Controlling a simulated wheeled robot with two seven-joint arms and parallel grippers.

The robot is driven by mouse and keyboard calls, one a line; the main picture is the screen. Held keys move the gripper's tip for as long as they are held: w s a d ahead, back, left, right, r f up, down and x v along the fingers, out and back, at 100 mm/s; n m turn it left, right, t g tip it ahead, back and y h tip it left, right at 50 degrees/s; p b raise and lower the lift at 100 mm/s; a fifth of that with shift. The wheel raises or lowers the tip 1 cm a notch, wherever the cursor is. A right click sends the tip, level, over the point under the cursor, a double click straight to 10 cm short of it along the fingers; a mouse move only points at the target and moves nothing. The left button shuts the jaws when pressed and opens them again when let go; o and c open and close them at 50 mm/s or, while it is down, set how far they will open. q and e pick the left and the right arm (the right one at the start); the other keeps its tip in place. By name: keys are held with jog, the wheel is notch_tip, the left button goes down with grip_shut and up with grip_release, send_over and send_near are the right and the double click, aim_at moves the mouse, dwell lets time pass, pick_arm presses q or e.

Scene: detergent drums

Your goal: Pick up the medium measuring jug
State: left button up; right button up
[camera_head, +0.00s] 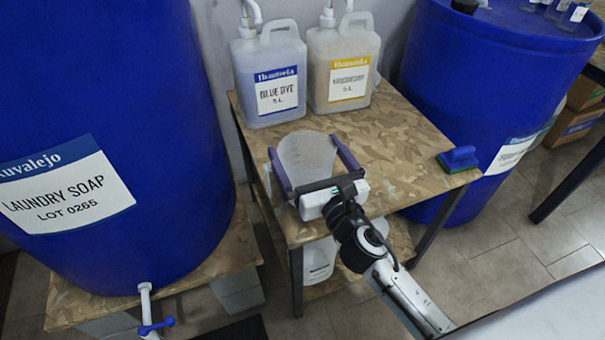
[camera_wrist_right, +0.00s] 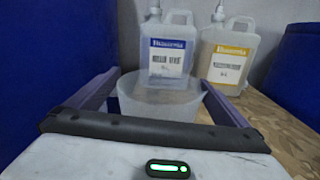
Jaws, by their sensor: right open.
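A translucent measuring jug (camera_head: 306,155) stands on the wooden side table (camera_head: 400,130), near its left front. My right gripper (camera_head: 305,158) is open, with one finger on each side of the jug. In the right wrist view the jug (camera_wrist_right: 158,105) shows between the two fingers (camera_wrist_right: 155,90), its lower part hidden by the gripper body. I cannot tell whether the fingers touch it. My left gripper is in neither view.
A blue dye jerrycan (camera_head: 270,75) and a yellow-labelled jerrycan (camera_head: 343,68) stand behind the jug. Large blue drums stand left (camera_head: 100,120) and right (camera_head: 480,75). White containers (camera_head: 320,262) sit below the tabletop.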

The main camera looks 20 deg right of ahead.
aim_at(297, 134)
jog(key=w, duration=0.3)
jog(key=shift+w, duration=0.25)
jog(key=shift+c, duration=0.3)
jog(key=c, duration=1.1)
